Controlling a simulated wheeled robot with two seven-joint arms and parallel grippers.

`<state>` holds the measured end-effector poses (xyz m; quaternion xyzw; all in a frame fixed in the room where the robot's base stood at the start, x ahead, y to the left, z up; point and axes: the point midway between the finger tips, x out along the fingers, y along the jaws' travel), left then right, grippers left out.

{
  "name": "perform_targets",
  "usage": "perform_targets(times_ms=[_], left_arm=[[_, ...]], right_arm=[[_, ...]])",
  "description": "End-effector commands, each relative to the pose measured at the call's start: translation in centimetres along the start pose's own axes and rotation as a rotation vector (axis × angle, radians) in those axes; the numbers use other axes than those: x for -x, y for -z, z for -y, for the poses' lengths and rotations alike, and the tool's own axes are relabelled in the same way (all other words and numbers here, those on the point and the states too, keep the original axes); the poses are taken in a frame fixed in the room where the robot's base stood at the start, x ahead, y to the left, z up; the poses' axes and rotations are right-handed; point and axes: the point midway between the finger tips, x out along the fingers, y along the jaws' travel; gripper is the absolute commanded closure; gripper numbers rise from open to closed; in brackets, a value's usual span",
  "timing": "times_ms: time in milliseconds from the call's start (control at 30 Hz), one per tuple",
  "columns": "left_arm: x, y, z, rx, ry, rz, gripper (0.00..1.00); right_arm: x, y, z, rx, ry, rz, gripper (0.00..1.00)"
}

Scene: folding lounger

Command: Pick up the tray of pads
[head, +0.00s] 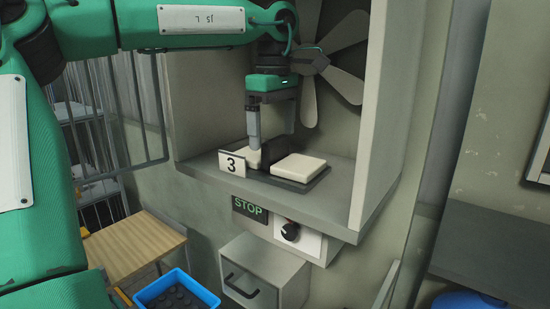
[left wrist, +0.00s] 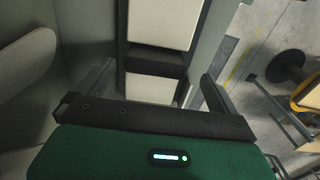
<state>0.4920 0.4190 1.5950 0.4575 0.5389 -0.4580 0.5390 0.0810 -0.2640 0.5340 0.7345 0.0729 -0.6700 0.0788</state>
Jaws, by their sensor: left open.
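The tray (head: 290,184) is dark and flat, with a raised dark middle part (head: 268,153). It lies on the grey shelf of a niche. One cream pad (head: 299,166) lies on its right side. Another pad (head: 254,160) is on its left, partly hidden by my gripper. My left gripper (head: 254,146) is open and points down over the tray's left part. In the left wrist view the tray's dark middle bar (left wrist: 155,63) and pads show between my two spread fingers (left wrist: 157,80). I cannot tell whether they touch the tray. My right gripper is not in view.
Niche walls and a fan (head: 335,60) enclose the back and right. Below are a STOP sign (head: 249,208), a knob (head: 290,231), a drawer box (head: 262,280) and a blue crate (head: 150,293).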

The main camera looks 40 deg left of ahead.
Motion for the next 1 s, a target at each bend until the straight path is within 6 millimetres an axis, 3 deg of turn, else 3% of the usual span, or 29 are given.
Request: perform_targets(times_ms=[167, 400, 767, 1000], left_arm=[[-1.1, 0.0, -0.3, -0.002, 0.003, -0.001, 0.02], [-4.0, 0.0, -0.6, 0.000, 0.004, 0.000, 0.02], [-5.2, 0.0, -0.7, 0.000, -0.001, -0.001, 0.02], [-5.2, 0.0, -0.7, 0.000, -0.001, 0.000, 0.47]], right_arm=[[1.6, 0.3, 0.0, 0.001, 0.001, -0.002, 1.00], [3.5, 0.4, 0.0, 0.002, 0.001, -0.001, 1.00], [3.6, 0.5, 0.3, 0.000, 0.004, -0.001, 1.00], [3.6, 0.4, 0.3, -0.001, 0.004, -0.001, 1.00]])
